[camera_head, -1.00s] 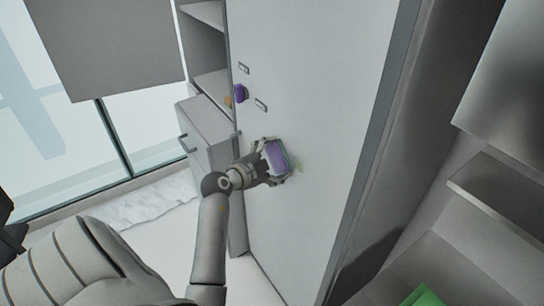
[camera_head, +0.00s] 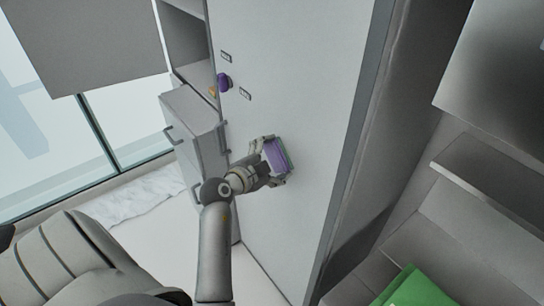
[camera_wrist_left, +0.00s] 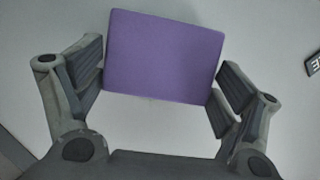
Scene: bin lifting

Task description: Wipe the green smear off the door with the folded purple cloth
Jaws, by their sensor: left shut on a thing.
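The folded purple cloth (camera_head: 274,156) is a flat block held between the fingers of my left gripper (camera_head: 270,160), at the pale grey door (camera_head: 290,60). It also shows in the left wrist view (camera_wrist_left: 163,55), with a finger at each side and the plain door surface behind. Whether it touches the door cannot be told for sure. A thin greenish tint of the green smear (camera_head: 289,153) shows at the cloth's right edge; the rest is hidden or not visible. My right gripper is not in view.
A purple knob (camera_head: 224,82) sticks out at the door's left edge, with small dark-framed labels nearby. A grey cabinet with handles (camera_head: 190,130) stands left of the door. A green object (camera_head: 415,290) lies at the lower right, by grey shelves (camera_head: 490,180).

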